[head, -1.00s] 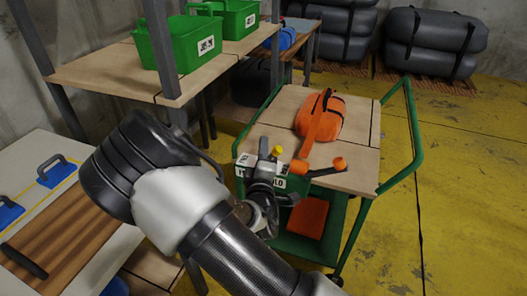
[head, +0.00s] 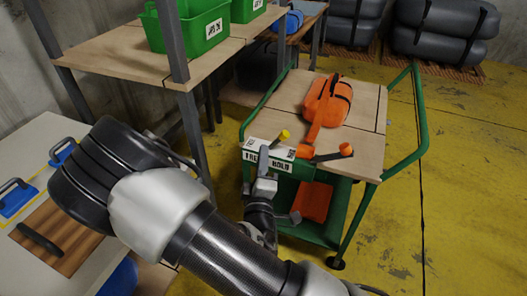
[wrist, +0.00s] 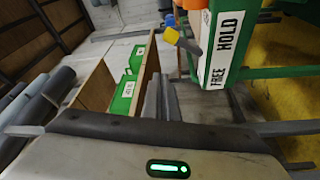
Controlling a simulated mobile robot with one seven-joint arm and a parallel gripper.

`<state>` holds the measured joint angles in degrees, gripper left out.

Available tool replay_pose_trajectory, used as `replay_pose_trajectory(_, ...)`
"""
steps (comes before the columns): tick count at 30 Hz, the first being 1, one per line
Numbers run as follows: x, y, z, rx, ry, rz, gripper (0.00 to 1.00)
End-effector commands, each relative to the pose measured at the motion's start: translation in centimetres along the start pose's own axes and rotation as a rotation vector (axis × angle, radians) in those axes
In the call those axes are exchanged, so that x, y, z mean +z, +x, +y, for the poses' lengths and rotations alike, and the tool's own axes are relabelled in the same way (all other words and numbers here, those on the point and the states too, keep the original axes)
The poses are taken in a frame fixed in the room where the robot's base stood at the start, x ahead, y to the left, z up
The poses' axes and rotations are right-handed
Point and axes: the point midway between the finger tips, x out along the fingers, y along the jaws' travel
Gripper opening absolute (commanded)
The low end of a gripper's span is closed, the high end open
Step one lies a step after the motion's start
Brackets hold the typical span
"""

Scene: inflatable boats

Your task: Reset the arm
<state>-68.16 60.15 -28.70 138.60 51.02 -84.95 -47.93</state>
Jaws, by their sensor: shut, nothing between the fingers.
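My gripper (head: 264,168) is shut and empty, in front of the near side of the green cart (head: 338,228) in the head view. Its closed fingers (wrist: 161,98) point forward in the middle of the wrist view. A yellow-tipped lever (head: 283,135) and a label plate reading FREE and HOLD (wrist: 222,45) are just beyond it, at the cart's near edge. My fingers look apart from the lever. My arm crosses the lower left of the head view and hides part of the floor and the bench.
An orange bag (head: 326,102) lies on the cart top, with an orange-ended lever (head: 346,150) nearby. A shelf (head: 120,70) with green bins (head: 203,28) stands at left. A bench with blue handles (head: 15,198) is at lower left. Yellow floor (head: 460,180) is clear at right.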

Motion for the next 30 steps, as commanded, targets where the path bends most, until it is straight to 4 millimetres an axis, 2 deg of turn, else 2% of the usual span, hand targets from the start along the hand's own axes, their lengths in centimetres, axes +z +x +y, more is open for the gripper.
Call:
replay_pose_trajectory(8, 0.5, 0.4, -0.1, -0.025, 0.036, -0.029, 0.0)
replay_pose_trajectory(11, 1.7, 1.2, -0.5, -0.104, 0.154, -0.116, 0.0)
replay_pose_trajectory(15, 3.4, 2.2, -1.2, -0.288, 0.441, -0.294, 0.0)
replay_pose_trajectory(18, 3.5, 2.2, -0.8, -0.428, 0.654, -0.398, 0.0)
replay_pose_trajectory(20, 3.1, 1.9, 0.1, -0.504, 0.768, -0.446, 0.0)
replay_pose_trajectory(23, 2.4, 1.1, 2.5, -0.621, 0.93, -0.504, 0.0)
replay_pose_trajectory(26, 2.0, -0.3, 6.0, -0.719, 1.051, -0.546, 0.0)
replay_pose_trajectory(30, 2.5, -3.6, 11.6, -0.82, 1.152, -0.607, 0.0)
